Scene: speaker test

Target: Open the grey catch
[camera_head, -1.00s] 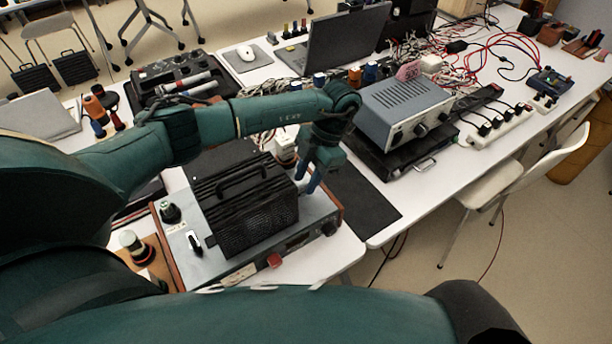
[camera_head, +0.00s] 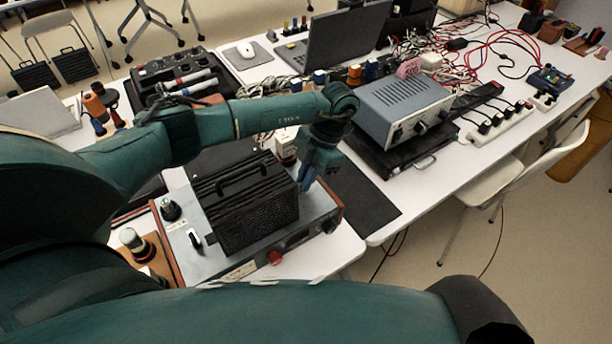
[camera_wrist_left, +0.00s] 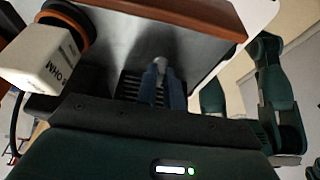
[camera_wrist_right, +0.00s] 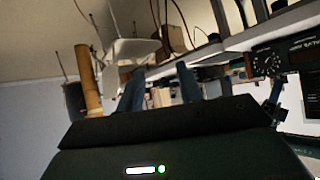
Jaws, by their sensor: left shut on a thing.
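The test unit (camera_head: 290,258) is a grey-topped box with wooden side panels on the near table. A black ribbed cover with a handle (camera_head: 245,210) stands on it. My left gripper (camera_head: 306,183) reaches down at the far right side of this cover. In the left wrist view its two blue fingers (camera_wrist_left: 160,72) are close together on a small light-grey piece, the grey catch (camera_wrist_left: 160,62). The fingers hide most of the catch, and the head view does not show it. My right gripper (camera_wrist_right: 158,82) shows only in its own wrist view, fingers apart and empty, away from the unit.
A white block (camera_wrist_left: 45,58) with lettering stands close beside the left gripper. A grey metal instrument (camera_head: 405,108) sits to the right, with a laptop (camera_head: 345,40) and tangled cables behind. A dark mat (camera_head: 365,197) leaves free room right of the unit.

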